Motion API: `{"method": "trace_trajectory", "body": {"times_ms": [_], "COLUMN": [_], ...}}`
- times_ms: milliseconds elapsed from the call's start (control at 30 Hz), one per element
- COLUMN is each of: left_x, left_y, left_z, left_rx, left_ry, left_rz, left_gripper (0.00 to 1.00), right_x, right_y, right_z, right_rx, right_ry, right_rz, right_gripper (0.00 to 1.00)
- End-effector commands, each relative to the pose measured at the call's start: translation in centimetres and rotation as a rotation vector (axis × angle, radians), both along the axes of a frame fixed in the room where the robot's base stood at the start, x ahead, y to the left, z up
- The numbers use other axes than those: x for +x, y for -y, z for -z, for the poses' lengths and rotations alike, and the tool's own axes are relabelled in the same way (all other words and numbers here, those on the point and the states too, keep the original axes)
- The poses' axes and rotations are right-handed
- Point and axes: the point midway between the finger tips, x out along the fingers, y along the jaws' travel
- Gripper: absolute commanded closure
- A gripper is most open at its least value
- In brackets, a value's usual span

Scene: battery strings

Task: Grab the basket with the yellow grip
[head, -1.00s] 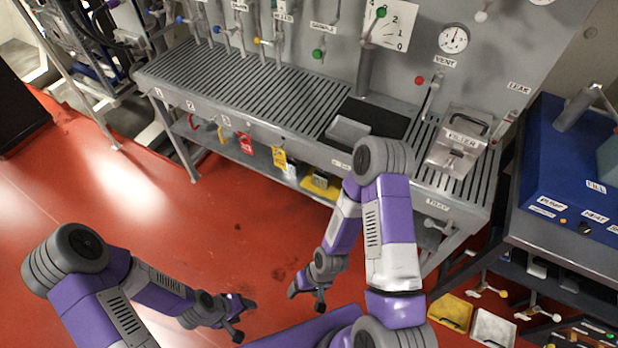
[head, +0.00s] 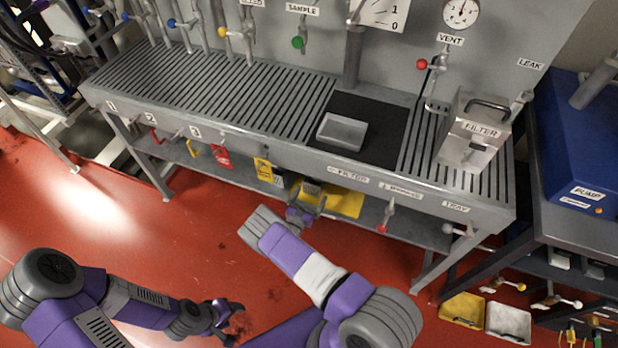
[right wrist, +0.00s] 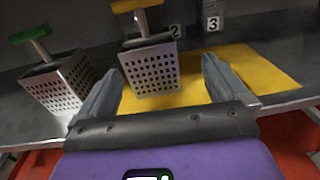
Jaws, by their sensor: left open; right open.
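The basket with the yellow grip (right wrist: 152,72) is a perforated metal box on a yellow mat, its grip (right wrist: 135,7) rising on a short stem. In the right wrist view it stands ahead of my right gripper (right wrist: 160,66), which is open with a finger to each side of it in the picture. I cannot tell whether the fingertips reach it. In the head view my right gripper (head: 306,206) is at the front of the low shelf. My left gripper (head: 228,318) is open and empty over the red floor, at the lower left.
A similar basket with a green grip (right wrist: 60,85) stands close on the left, near my right gripper's left finger. The yellow mat (head: 343,202) lies on the shelf under the slatted bench (head: 230,85). Number labels (right wrist: 212,24) mark the shelf's back.

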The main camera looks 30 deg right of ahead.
Motion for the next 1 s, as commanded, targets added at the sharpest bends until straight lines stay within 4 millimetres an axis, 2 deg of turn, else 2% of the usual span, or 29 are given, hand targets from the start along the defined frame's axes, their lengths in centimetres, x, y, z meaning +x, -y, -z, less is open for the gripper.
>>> {"method": "trace_trajectory", "body": {"times_ms": [67,167,433,700,933,1000], "left_x": [0.0,0.0,0.0,0.0,0.0,0.0], "left_y": [0.0,0.0,0.0,0.0,0.0,0.0], "left_z": [0.2,0.5,1.4,2.8,2.7,2.7], "left_rx": [0.000,0.000,0.000,0.000,0.000,0.000], "left_ry": [0.000,0.000,0.000,0.000,0.000,0.000], "left_rz": [0.000,0.000,0.000,0.000,0.000,0.000], "left_gripper": [0.43,0.43,0.43,0.43,0.43,0.43], "right_x": [0.9,1.8,3.2,5.4,5.6,5.6], "right_y": [-0.5,-0.1,2.0,5.1,5.2,5.2], "right_z": [-0.2,-0.4,-0.3,-0.1,-0.3,-0.3], "right_rx": [-0.025,-0.035,-0.034,-0.032,-0.033,-0.033], "right_ry": [0.016,0.026,0.023,0.022,0.021,0.021], "right_rz": [-0.041,-0.056,-0.052,-0.051,-0.052,-0.052], "right_gripper": [0.00,0.00,0.00,0.00,0.00,0.09]}}
